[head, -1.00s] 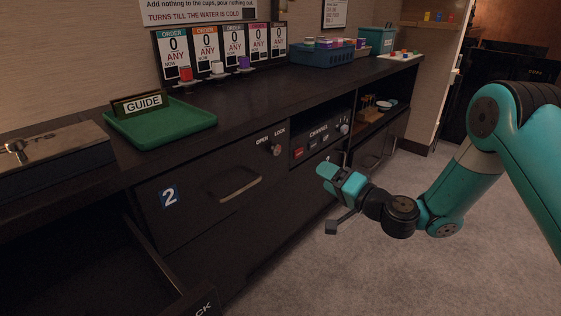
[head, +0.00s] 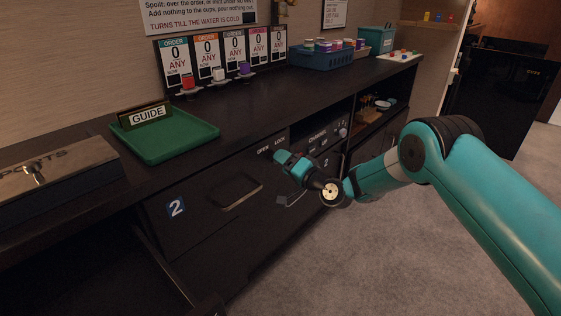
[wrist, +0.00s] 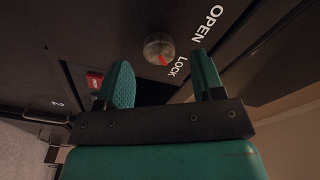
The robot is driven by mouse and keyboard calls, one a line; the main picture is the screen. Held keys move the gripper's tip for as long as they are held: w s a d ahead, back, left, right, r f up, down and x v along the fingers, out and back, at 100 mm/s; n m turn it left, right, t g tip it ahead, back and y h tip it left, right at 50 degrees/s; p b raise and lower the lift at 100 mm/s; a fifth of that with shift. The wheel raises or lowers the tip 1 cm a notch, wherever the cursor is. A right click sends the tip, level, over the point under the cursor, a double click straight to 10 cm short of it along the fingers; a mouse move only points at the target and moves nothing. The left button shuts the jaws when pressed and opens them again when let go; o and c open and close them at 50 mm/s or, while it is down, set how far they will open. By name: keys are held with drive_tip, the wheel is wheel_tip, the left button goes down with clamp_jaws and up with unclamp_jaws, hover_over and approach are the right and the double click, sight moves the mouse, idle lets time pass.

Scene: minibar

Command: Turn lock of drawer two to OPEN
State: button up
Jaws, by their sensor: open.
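The knob's red mark is on the side towards LOCK. My gripper (wrist: 160,72) is open, with the knob ahead, roughly between its fingertips; I cannot tell whether they touch it. In the head view my gripper (head: 281,160) hides the knob, under the OPEN and LOCK lettering.
The counter above holds a green tray (head: 170,140) and a blue basket (head: 322,59).

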drive_tip(key=shift+x, duration=1.25)
drive_tip(key=c, duration=0.9)
drive_tip(key=shift+c, duration=0.2)
drive_tip(key=shift+n+b, duration=0.3)
drive_tip(key=shift+b, duration=0.25)
drive_tip(key=n+y+b, duration=0.1)
drive_tip(key=n+b, duration=0.8)
drive_tip(key=b, duration=0.1)
drive_tip(key=n+y+b, duration=0.1)
drive_tip(key=n+b, duration=0.8)
drive_tip(key=b, duration=0.2)
drive_tip(key=shift+f, duration=0.1)
drive_tip(key=shift+n+g, duration=0.3)
